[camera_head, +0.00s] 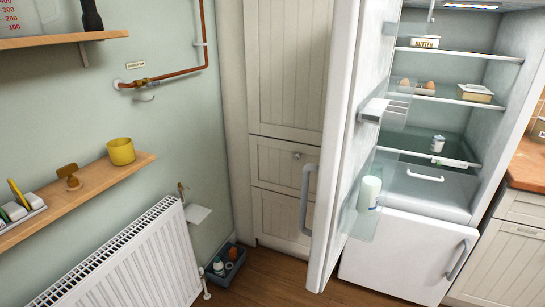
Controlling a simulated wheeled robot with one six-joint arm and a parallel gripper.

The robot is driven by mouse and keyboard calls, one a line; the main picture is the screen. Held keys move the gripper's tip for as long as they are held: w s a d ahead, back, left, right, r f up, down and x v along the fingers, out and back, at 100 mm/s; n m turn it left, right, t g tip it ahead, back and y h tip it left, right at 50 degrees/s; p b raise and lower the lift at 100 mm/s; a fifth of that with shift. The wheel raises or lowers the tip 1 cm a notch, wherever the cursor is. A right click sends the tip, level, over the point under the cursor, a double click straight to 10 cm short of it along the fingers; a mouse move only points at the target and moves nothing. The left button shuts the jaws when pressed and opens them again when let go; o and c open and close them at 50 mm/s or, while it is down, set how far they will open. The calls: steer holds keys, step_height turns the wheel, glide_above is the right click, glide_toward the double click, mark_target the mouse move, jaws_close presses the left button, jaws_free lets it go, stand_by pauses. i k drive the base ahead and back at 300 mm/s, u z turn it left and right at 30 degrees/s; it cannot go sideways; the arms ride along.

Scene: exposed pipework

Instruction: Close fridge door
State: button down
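The fridge door (339,130) stands wide open, swung out towards me, in the right half of the head view. I see its edge and part of its inner side, with door racks holding a pale cylindrical container (369,192). A grey handle (306,198) sits on the door's outer side, facing left. The fridge interior (440,120) is lit and open to the right of the door, with a butter box, eggs and a small tub on its shelves. My gripper is not in view.
A white radiator (135,262) and a wooden shelf (95,180) with a yellow mug line the left wall. A low bin (226,264) stands on the floor beside the tall cream cupboard (285,75). A closed lower drawer (400,255) is under the fridge; a wooden worktop (528,165) is at right.

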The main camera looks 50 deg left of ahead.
mark_target(363, 33)
steer(key=k, duration=0.25)
steer(key=u, duration=1.45)
steer(key=i, duration=0.45)
steer(key=z, duration=0.05)
